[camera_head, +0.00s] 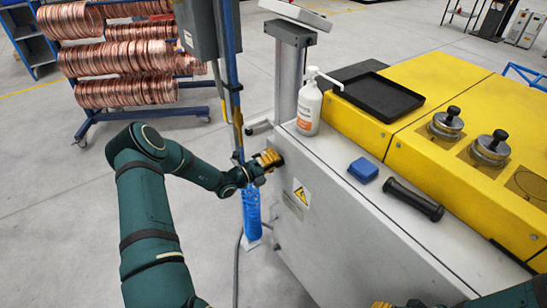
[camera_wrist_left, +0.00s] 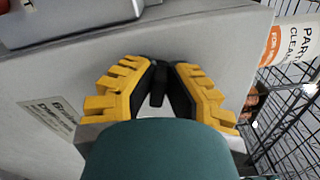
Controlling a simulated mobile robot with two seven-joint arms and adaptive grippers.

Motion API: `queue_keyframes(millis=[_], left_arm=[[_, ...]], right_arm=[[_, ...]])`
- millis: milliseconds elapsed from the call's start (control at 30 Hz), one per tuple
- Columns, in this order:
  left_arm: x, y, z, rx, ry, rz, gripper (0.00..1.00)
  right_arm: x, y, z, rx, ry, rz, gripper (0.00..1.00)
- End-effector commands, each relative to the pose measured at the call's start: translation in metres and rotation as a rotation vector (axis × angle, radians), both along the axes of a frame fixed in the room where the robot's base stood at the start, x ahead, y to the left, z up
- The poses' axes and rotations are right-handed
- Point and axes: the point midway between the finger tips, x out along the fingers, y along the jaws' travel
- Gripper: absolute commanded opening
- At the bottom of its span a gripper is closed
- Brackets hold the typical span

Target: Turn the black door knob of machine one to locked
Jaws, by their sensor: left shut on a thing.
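The machine is a grey cabinet (camera_head: 335,215) with a yellow top section (camera_head: 430,75). My left gripper (camera_head: 270,160) is at the upper left of the cabinet's grey side face, with its yellow-padded fingers against it. In the left wrist view, my left gripper (camera_wrist_left: 160,75) is shut on the black door knob (camera_wrist_left: 157,86), which shows as a small dark piece between the fingers. The fingers hide most of the knob, so its exact angle is unclear. My right gripper (camera_head: 395,304) shows only as a yellow and black sliver at the bottom edge, over the machine's front.
A yellow warning label (camera_head: 301,193) is on the side face. Copper coils (camera_head: 120,57) hang on a rack behind.

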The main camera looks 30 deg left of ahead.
Motion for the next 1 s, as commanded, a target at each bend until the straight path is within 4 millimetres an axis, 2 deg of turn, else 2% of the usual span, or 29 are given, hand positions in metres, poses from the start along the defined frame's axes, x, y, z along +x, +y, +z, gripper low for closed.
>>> queue_keyframes(millis=[33, 400, 1000], left_arm=[[0.003, -0.001, 0.005, -0.038, 0.007, -0.001, 0.0], [0.003, -0.001, 0.002, -0.254, 0.095, -0.003, 0.0], [0.004, -0.001, 0.001, -0.327, 0.124, -0.005, 0.0]], right_arm=[[0.0, 0.0, 0.004, 0.0, 0.0, 0.0, 0.44], [-0.001, -0.001, 0.013, 0.002, 0.001, 0.001, 0.44], [-0.001, -0.001, 0.015, 0.002, 0.001, 0.0, 0.44]])
